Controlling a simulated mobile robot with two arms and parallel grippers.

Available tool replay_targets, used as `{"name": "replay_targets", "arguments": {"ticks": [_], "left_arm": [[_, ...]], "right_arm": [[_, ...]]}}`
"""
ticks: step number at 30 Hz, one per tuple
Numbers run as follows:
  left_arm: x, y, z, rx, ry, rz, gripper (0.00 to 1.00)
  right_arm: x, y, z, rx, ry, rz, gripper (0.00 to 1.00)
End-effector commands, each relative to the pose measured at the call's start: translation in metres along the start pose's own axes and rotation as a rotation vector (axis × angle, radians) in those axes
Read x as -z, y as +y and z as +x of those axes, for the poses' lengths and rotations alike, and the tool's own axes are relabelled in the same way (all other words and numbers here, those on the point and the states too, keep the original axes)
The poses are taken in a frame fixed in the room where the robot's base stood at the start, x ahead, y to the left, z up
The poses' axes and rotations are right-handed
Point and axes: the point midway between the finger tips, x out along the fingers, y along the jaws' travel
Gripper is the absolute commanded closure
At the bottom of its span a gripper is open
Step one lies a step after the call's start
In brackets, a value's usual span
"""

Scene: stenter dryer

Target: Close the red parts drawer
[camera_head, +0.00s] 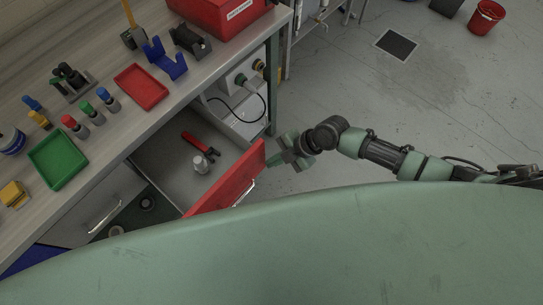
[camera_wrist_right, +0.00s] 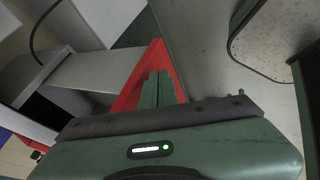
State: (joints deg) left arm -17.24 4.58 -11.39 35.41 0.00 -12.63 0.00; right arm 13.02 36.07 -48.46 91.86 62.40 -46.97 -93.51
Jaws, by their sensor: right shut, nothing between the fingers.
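The red-fronted parts drawer (camera_head: 228,182) is pulled out from the workbench in the head view. Its grey tray holds a red-handled tool (camera_head: 198,142) and a small white-grey cylinder (camera_head: 200,163). A metal handle (camera_head: 245,192) sits on the outer face of the red front. My right gripper (camera_head: 272,165) is shut and empty, its fingertips at the right end of the red front. In the right wrist view, the shut fingers (camera_wrist_right: 158,88) lie over the red drawer front (camera_wrist_right: 146,66); I cannot tell whether they touch it. My left gripper is not in view.
The bench top (camera_head: 105,130) carries a red tray (camera_head: 141,87), a green tray (camera_head: 58,156), several small bottles and a red box (camera_head: 222,14). A grey drawer (camera_head: 95,208) with a handle is at left. Open floor (camera_head: 350,110) lies to the right.

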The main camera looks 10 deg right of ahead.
Motion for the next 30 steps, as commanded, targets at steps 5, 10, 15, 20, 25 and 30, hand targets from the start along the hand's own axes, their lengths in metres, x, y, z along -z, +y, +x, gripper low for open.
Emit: {"name": "replay_targets", "arguments": {"ticks": [5, 10, 15, 20, 25, 30], "left_arm": [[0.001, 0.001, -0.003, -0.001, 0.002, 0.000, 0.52], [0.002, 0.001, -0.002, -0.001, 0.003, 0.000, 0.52], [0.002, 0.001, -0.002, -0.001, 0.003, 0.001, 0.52], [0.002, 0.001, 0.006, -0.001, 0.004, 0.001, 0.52], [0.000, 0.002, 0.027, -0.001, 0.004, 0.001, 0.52], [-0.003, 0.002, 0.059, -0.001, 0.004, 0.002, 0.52]], "right_arm": [[0.000, 0.006, 0.004, 0.001, 0.000, 0.000, 1.00], [0.000, 0.006, 0.004, 0.001, 0.000, 0.000, 1.00], [0.000, 0.007, 0.004, 0.000, 0.000, 0.000, 1.00], [-0.002, 0.015, 0.010, -0.003, 0.000, -0.001, 1.00], [-0.003, 0.037, 0.025, -0.006, 0.000, -0.005, 1.00], [-0.003, 0.073, 0.046, -0.008, 0.001, -0.006, 1.00]]}}
